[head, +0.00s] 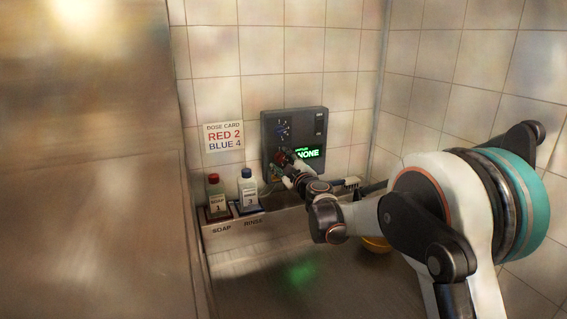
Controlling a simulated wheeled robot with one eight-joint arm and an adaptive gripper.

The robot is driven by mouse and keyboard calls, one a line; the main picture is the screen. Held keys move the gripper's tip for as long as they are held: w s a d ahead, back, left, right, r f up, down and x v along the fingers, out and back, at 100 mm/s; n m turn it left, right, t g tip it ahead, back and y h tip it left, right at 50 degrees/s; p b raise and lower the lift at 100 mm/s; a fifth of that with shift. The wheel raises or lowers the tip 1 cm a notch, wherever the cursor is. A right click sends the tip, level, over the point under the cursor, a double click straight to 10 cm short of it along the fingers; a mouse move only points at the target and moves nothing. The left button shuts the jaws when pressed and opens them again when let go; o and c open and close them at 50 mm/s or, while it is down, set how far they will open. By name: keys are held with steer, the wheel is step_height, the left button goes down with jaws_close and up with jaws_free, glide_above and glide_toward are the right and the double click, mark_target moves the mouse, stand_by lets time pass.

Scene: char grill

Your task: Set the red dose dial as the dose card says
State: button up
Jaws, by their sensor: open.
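The dose card (223,137) is on the tiled wall and reads RED 2, BLUE 4. Right of it is a dark grey dispenser box (313,124) with a blue dial (284,130) above and a red dial (281,158) below. My gripper (285,164) is in front of the box at the red dial and is open. It partly covers that dial, so I cannot read its setting or tell whether the fingers touch it.
A red-capped bottle (215,196) labelled SOAP 1 and a blue-capped bottle (247,189) labelled 3 stand on a ledge left of my arm, above SOAP and RINSE labels. A yellow bowl (376,243) is partly behind my arm. A large metal surface (95,160) fills the left.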

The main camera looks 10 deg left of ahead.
steer(key=v, duration=1.1)
steer(key=shift+d, duration=0.2)
steer(key=s+d+r+m+t+h, duration=0.1)
steer(key=s+d+r+m+h, duration=0.2)
steer(key=d, duration=0.6)
steer(key=s+d+r+m+t+h, duration=0.1)
steer(key=d+r+m+h, duration=0.3)
steer(key=d, duration=0.4)
steer(key=s+d+r+m+g+h, duration=0.15)
steer(key=s+d+m+h, duration=0.25)
steer(key=s+d+m, duration=0.55)
steer(key=s+d+f+g+h, duration=0.2)
steer(key=s+d+f+g, duration=0.25)
steer(key=s+d, duration=0.55)
steer(key=s+a+f+g+y, duration=0.1)
steer(key=s+f+g, duration=0.1)
steer(key=s+f, duration=0.3)
steer(key=s+a+f+g+y+b, duration=0.1)
steer(key=s+f, duration=0.4)
steer(key=s, duration=0.7)
steer(key=shift+s+a+f+g+y, duration=0.35)
steer(key=shift+a+g+y, duration=0.15)
steer(key=shift+a, duration=0.2)
